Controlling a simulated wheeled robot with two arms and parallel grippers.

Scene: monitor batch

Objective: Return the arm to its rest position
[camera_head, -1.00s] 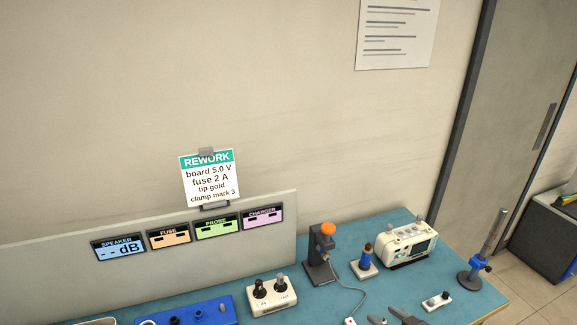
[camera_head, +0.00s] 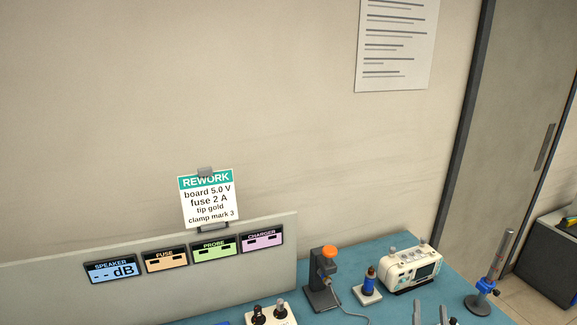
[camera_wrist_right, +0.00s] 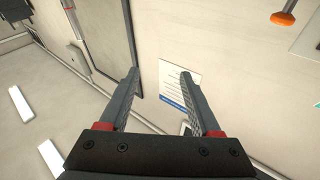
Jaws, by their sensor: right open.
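My right gripper (camera_head: 430,312) shows only as two grey fingertips at the bottom edge of the head view, apart and pointing up. In the right wrist view its two fingers (camera_wrist_right: 160,76) are spread with nothing between them, and a wall and a grey door lie beyond. The rest of the right arm is out of the head view. My left gripper is in neither view.
The teal bench (camera_head: 398,294) holds an orange-topped stand (camera_head: 322,284), a blue bottle (camera_head: 369,281), a white device (camera_head: 411,268), a post with a blue clamp (camera_head: 486,286) and a two-knob box (camera_head: 271,315). A rework card (camera_head: 207,199) stands on the grey panel (camera_head: 45,275).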

